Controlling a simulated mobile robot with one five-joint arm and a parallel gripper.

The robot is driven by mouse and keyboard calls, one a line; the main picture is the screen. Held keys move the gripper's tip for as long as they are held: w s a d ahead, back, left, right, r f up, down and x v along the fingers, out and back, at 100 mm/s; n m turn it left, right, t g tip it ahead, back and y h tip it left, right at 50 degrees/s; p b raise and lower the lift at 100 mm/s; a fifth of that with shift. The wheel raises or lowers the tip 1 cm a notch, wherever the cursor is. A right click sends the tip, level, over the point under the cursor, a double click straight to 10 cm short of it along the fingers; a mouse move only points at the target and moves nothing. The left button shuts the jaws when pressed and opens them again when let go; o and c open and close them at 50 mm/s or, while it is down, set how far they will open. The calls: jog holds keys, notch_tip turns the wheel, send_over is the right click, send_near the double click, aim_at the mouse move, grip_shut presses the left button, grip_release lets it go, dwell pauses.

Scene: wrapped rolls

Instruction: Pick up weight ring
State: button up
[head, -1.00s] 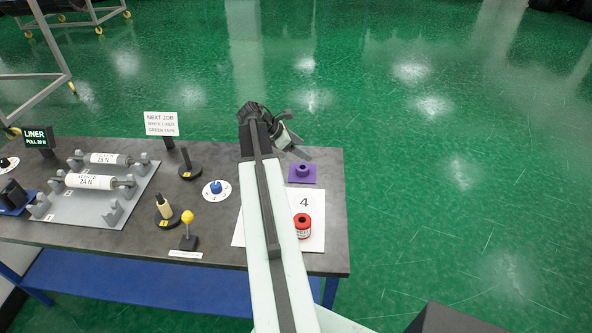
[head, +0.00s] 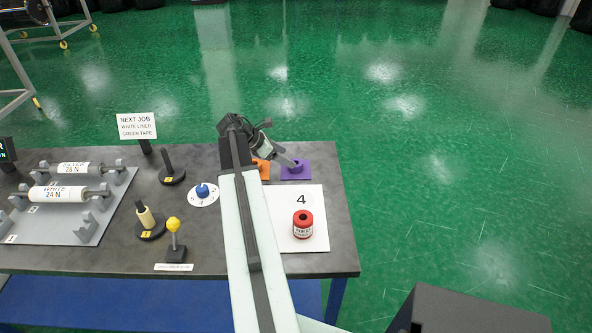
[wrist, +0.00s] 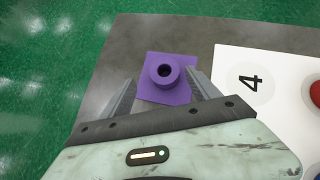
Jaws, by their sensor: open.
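A purple ring-shaped piece (head: 295,168) with a round hollow boss on a square base lies near the table's right back edge. It also shows in the wrist view (wrist: 163,73), between and just beyond the fingers. My gripper (wrist: 160,85) is open, one finger on each side of the purple piece, with nothing held; I cannot tell its height above it. In the head view my gripper (head: 283,157) is at the piece's left. A red ring-like roll with a white label (head: 303,224) stands on the white card marked 4. I cannot tell which is the weight ring.
An orange piece (head: 262,168) is partly hidden behind my arm. The white card (head: 310,197) lies right of my arm. A blue knob (head: 202,190), black posts, a yellow ball stand (head: 173,226) and a roll rack (head: 80,220) are to the left.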

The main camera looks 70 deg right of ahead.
aim_at(299, 162)
jog(key=shift+s+d+f, duration=0.2)
jog(key=shift+s+f, duration=0.05)
jog(key=shift+f, duration=0.05)
jog(key=b+x, duration=0.1)
jog(key=x, duration=0.1)
jog(key=b+x, duration=0.2)
jog(key=shift+s+a+f, duration=0.25)
jog(key=shift+s+f, duration=0.05)
jog(key=shift+s+d+f+b, duration=0.2)
jog(key=shift+s+b, duration=0.05)
jog(key=shift+b, duration=0.15)
jog(key=shift+r, duration=0.15)
grip_shut()
jog(key=shift+r+p, duration=0.5)
jog(key=shift+p, duration=0.2)
notch_tip(299, 162, up, 4)
jog(key=p, duration=0.3)
jog(key=shift+f, duration=0.2)
jog(key=w+a, duration=0.2)
jog(key=a, duration=0.3)
jog(key=w+a, duration=0.2)
jog(key=a, duration=0.2)
jog(key=w+a+p, duration=0.1)
jog(key=w+a, duration=0.1)
jog(key=a, duration=0.3)
jog(key=shift+w+a+r, duration=0.2)
jog(key=shift+a+r, duration=0.05)
jog(key=shift+a, duration=0.1)
